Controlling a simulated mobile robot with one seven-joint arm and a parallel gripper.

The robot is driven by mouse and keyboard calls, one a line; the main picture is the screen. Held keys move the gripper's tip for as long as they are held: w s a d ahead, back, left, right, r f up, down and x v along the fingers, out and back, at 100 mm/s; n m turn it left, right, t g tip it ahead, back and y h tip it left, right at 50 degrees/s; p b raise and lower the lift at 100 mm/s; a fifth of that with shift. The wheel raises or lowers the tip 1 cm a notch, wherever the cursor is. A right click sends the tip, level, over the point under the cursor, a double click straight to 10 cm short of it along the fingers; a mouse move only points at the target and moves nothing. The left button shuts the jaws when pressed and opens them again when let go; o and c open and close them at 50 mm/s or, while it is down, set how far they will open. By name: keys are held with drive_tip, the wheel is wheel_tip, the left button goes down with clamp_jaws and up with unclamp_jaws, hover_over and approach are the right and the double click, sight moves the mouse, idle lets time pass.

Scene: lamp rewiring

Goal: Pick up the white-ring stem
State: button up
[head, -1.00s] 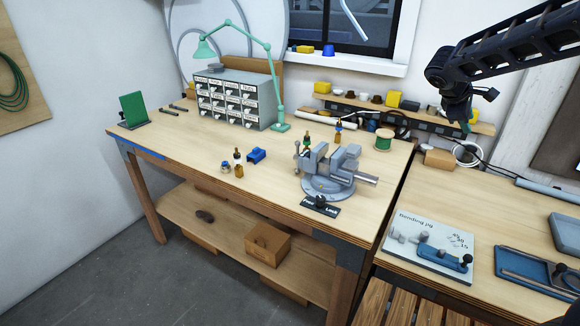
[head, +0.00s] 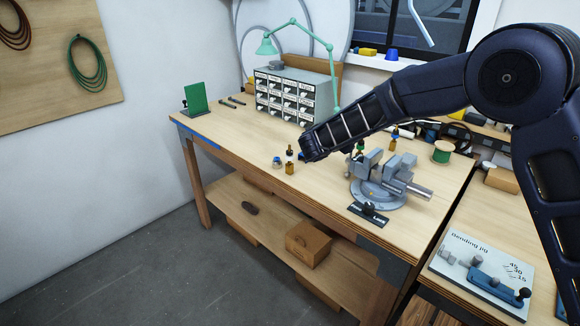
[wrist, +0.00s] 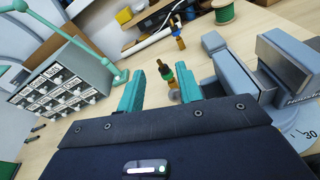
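The white-ring stem (head: 290,162), small and upright with a dark top, a pale band and an amber lower part, stands on the bench in the head view. I cannot pick out the white-ring stem in the wrist view. A similar stem with a green ring (wrist: 168,76) shows beside the right finger, and a blue-ring one (wrist: 177,36) stands farther back.
A grey vise (head: 378,185) stands right of the stems. A small jar (head: 277,162) is just left of the white-ring stem. A drawer cabinet (head: 290,98) with a green lamp (head: 300,25) stands behind. A green wire spool (head: 441,152) sits at the right. The bench's left part is mostly clear.

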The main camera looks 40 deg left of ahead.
sight(289, 150)
drive_tip(key=s+a+f+n+y, duration=0.3)
drive_tip(key=s+a+f+n, duration=0.1)
drive_tip(key=s+a, duration=0.45)
drive_tip(key=s+a+f+n+y, duration=0.3)
drive_tip(key=s+a+f, duration=0.3)
drive_tip(key=s, duration=0.4)
drive_tip(key=shift+t, duration=0.4)
drive_tip(key=x, duration=0.3)
drive_tip(key=r+x, duration=0.1)
drive_tip(key=x, duration=0.7)
drive_tip(key=shift+s+a+r, duration=0.15)
drive_tip(key=shift+a+r, duration=0.05)
drive_tip(key=shift+a, duration=0.1)
clamp_jaws()
drive_tip(key=shift+f, duration=0.1)
